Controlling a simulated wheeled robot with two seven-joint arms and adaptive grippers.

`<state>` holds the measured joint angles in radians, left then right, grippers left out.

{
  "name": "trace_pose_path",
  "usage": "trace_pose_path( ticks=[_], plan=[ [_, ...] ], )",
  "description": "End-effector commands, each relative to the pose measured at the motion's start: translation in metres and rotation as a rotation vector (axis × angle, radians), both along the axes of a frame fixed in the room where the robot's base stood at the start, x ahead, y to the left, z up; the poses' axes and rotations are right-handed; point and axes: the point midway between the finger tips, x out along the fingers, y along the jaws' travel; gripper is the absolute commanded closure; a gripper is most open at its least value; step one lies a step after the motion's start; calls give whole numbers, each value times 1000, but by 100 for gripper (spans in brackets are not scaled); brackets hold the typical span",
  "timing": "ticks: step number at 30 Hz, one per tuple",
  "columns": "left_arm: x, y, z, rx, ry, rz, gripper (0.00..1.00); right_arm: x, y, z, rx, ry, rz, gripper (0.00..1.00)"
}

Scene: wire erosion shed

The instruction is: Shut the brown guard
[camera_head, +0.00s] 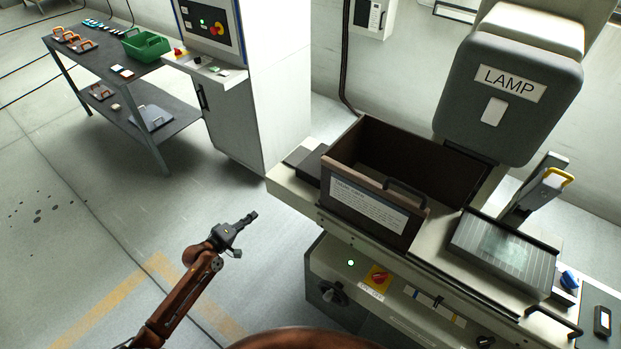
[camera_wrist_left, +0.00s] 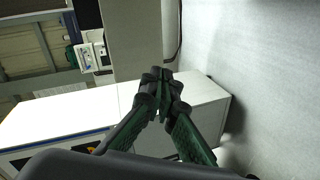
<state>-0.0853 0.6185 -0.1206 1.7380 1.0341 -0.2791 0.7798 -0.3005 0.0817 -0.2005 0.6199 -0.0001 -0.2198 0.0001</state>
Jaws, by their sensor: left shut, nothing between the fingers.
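The brown guard (camera_head: 340,171) is on the machine right of centre in the head view. Its brown walls surround a box open at the top, and its front panel carries a white label (camera_head: 367,204) and a dark bar handle (camera_head: 407,193) at the upper right. My left gripper (camera_head: 250,217) is left of the guard, out over the floor, apart from the panel and handle. Its fingers are shut with nothing between them; the closed tips (camera_wrist_left: 161,76) also show in the left wrist view. The guard is not recognisable in that view. My right gripper is not seen.
A grey lamp housing (camera_head: 510,95) hangs behind the guard at the right. A grooved plate (camera_head: 503,247) lies right of the guard. A white control cabinet (camera_head: 236,115) stands behind my left gripper, with a table (camera_head: 95,60) beyond. The floor around the gripper is clear.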

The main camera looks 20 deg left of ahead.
Motion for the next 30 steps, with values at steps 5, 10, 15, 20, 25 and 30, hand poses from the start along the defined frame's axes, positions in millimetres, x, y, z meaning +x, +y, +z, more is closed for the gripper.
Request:
trace_pose_path(
  ticks=[5,10,15,20,25,30],
  plan=[
    [15,-70,142,-266,-107,-140,100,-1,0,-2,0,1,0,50],
    [5,-111,204,-399,-123,-230,100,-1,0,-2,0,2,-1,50],
    [9,-124,218,-430,-122,-250,100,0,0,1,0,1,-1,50],
    [31,-139,219,-429,-125,-250,100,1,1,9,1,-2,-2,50],
    [61,-158,219,-429,-125,-249,100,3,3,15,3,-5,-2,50],
    [88,-178,218,-426,-124,-249,100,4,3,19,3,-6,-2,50]
  ],
)
